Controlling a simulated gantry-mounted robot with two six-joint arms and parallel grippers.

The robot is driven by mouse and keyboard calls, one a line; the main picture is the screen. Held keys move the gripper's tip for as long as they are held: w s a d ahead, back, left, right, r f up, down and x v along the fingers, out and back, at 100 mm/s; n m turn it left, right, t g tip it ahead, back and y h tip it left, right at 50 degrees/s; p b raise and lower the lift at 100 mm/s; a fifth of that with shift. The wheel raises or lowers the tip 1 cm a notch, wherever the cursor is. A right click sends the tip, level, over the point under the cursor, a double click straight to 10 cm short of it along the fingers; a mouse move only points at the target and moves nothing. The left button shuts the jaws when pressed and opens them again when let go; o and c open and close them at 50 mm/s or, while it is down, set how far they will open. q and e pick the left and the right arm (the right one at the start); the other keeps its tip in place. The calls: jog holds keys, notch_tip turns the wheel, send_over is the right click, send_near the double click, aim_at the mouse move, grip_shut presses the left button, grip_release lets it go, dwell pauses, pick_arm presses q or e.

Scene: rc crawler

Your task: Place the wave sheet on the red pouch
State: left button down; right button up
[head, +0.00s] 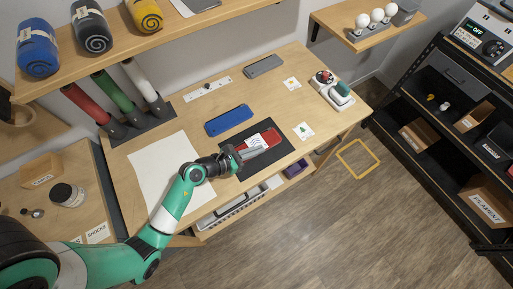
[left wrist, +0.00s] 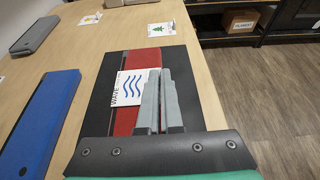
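The wave sheet (left wrist: 129,88) is a small white card with blue wavy lines and the word WAVE. It shows in the head view too (head: 256,141). It lies over the middle of the red pouch (left wrist: 139,60), which rests on a dark mat (left wrist: 193,94) on the wooden bench. My left gripper (left wrist: 160,76) is low over the pouch, its grey fingers close together at the sheet's right edge. The fingers cover that edge, so I cannot tell whether they pinch it. In the head view the left gripper (head: 250,151) reaches the pouch (head: 271,137). My right gripper is not visible.
A blue case (head: 229,120) lies beside the mat. A grey case (head: 263,66), a tree card (head: 303,131) and a white tray (head: 333,93) are farther off. A large white sheet (head: 160,170) covers the bench's left part. A shelf with rolls (head: 92,27) overhangs the back left.

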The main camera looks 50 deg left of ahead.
pick_arm(q)
jog(key=shift+f, duration=0.15)
jog(key=c, duration=1.1)
grip_release()
jog(key=shift+r, duration=0.3)
jog(key=v, duration=1.2)
